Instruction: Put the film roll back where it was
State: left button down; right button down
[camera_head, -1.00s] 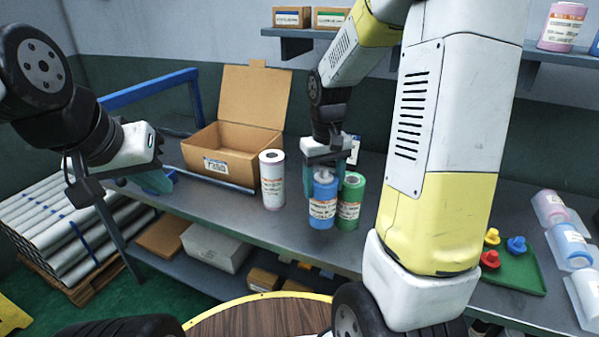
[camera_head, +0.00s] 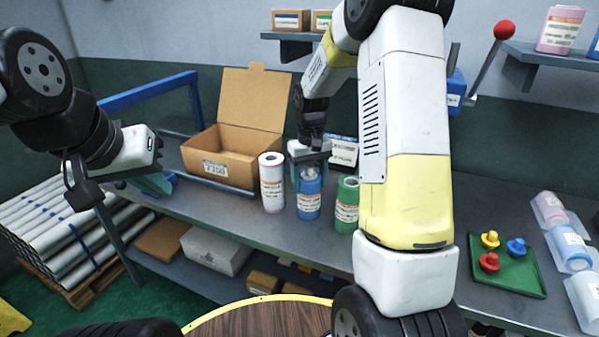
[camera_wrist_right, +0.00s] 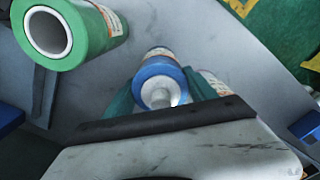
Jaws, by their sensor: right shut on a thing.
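The blue film roll (camera_head: 309,203) is upright between the white roll (camera_head: 272,190) and the green roll (camera_head: 347,212) on the grey table. It has an orange and white label. My right gripper (camera_head: 309,170) reaches down from above and is shut on its top; the roll also shows between the fingers in the right wrist view (camera_wrist_right: 158,75). I cannot tell whether its base touches the table. The green roll shows in the right wrist view (camera_wrist_right: 70,35), apart from the blue one. My left gripper (camera_head: 152,183) is at the table's left end; its finger gap is unclear.
An open cardboard box (camera_head: 232,165) stands behind the white roll. A green tray (camera_head: 525,280) with coloured pegs and several rolls in clear holders (camera_head: 572,250) are at the right. A wall shelf (camera_head: 530,55) holds more rolls. The table front between green roll and tray is partly hidden by my right arm.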

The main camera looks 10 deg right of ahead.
jog(key=shift+c, duration=1.4)
grip_release()
jog(key=shift+f, duration=0.15)
notch_tip(320, 180, up, 12)
jog(key=shift+r, duration=0.1)
jog(key=s+a+r+t+y, duration=0.1)
jog(key=s+r+t, duration=0.2)
jog(key=s, duration=0.9)
jog(key=s+a+r+m+t+y, duration=0.1)
jog(key=s+r+t, duration=0.2)
jog(key=s, duration=0.9)
jog(key=shift+s+r+m, duration=0.15)
jog(key=shift+r+m, duration=0.15)
jog(key=shift+r, duration=0.55)
jog(key=shift+a, duration=0.1)
